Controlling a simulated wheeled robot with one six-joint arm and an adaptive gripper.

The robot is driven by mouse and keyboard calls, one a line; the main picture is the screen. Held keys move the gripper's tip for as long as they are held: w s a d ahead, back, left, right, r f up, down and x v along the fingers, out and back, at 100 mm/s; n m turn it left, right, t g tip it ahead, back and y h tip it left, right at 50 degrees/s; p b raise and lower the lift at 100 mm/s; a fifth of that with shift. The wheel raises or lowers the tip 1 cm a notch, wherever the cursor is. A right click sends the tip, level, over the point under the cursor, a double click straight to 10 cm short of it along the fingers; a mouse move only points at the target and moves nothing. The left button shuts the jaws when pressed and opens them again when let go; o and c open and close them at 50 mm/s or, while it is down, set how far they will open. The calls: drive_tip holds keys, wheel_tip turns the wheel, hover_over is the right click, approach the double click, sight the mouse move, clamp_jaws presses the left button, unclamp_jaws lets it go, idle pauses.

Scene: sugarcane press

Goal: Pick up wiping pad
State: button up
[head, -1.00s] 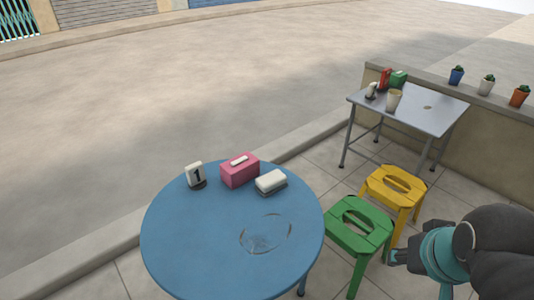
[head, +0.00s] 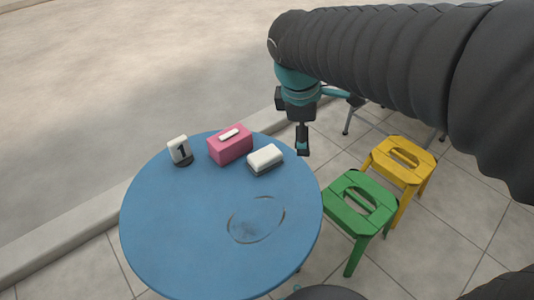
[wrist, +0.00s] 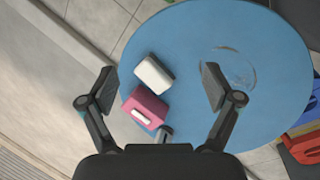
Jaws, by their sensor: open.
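The wiping pad (head: 265,158) is a white block with a dark underside, lying on the round blue table (head: 165,225) just right of the pink tissue box. The pad also shows in the wrist view (wrist: 153,74), between my open fingers in the picture but well below them. My gripper (head: 302,150) points down at the right of the pad, beside the table's far right edge in the head view. In the wrist view my gripper (wrist: 157,88) has its two fingers spread wide with nothing between them.
The pink tissue box (head: 230,145) touches or nearly touches the pad. A number stand (head: 180,150) is left of it. A wet ring-shaped stain (head: 256,220) marks the table. Green (head: 358,205) and yellow (head: 400,160) stools stand at the right.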

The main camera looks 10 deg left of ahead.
sight(263, 155)
drive_tip(key=w+a+f+n+h, duration=0.1)
drive_tip(key=w+a+f+n, duration=0.1)
drive_tip(key=a+n, duration=0.4)
drive_tip(key=w+a+f+n+h, duration=0.1)
drive_tip(key=a+f+n, duration=0.2)
drive_tip(key=a, duration=0.4)
drive_tip(key=b+x, duration=0.1)
drive_tip(key=x, duration=0.3)
drive_tip(key=b+x, duration=0.1)
drive_tip(key=x, duration=0.3)
drive_tip(key=b+x, duration=0.1)
drive_tip(key=x, duration=0.4)
drive_tip(key=shift+w+a+f, duration=0.1)
drive_tip(key=shift+w+a, duration=0.2)
drive_tip(key=c, duration=1.3)
